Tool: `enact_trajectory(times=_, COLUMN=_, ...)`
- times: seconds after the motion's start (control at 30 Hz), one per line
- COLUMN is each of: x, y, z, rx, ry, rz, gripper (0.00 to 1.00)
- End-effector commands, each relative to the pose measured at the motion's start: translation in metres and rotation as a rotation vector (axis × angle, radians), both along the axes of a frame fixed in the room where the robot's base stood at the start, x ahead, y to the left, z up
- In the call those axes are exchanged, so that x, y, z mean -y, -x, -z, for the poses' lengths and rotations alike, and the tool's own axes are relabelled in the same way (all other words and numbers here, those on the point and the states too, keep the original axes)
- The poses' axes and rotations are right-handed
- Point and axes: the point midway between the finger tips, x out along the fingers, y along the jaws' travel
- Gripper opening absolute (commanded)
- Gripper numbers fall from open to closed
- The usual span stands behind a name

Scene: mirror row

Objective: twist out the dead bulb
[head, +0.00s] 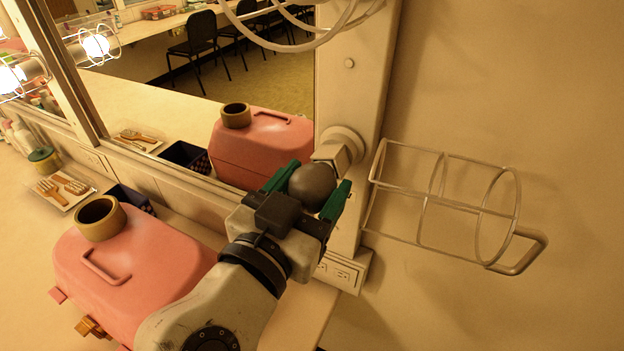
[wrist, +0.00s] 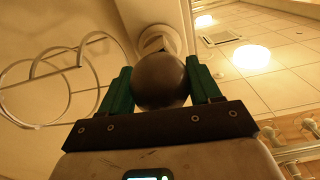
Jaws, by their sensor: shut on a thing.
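The dead bulb (head: 312,186) is a dark grey globe at the mirror's right frame post. Its neck meets the pale socket (head: 338,152) on the post; I cannot tell how far it is threaded in. My gripper (head: 308,192) has its green fingers on either side of the globe and is shut on it. In the wrist view the bulb (wrist: 160,81) sits between the two green fingers, with the socket (wrist: 157,42) right behind it. A wire cage (head: 440,205) hangs swung open to the right of the socket, clear of my gripper.
A pink case (head: 135,262) with a tape roll (head: 100,218) on top stands on the counter, close to my arm. Another wire cage (head: 300,30) is above on the post. The mirror (head: 200,90) is just left of the bulb. An outlet (head: 340,272) is below.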

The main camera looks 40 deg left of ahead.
Motion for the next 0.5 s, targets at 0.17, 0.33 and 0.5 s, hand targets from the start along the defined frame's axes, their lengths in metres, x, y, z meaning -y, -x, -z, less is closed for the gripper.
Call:
enact_trajectory(times=0.17, x=0.0004, y=-0.0003, z=-0.0008, rx=0.012, ry=0.051, rz=0.001, gripper=0.41)
enact_trajectory(times=0.33, x=0.0000, y=0.0001, z=0.0000, rx=0.017, ry=0.071, rz=0.000, gripper=0.41)
enact_trajectory(times=0.5, x=0.0000, y=0.0002, z=0.0002, rx=0.017, ry=0.072, rz=0.000, gripper=0.41)
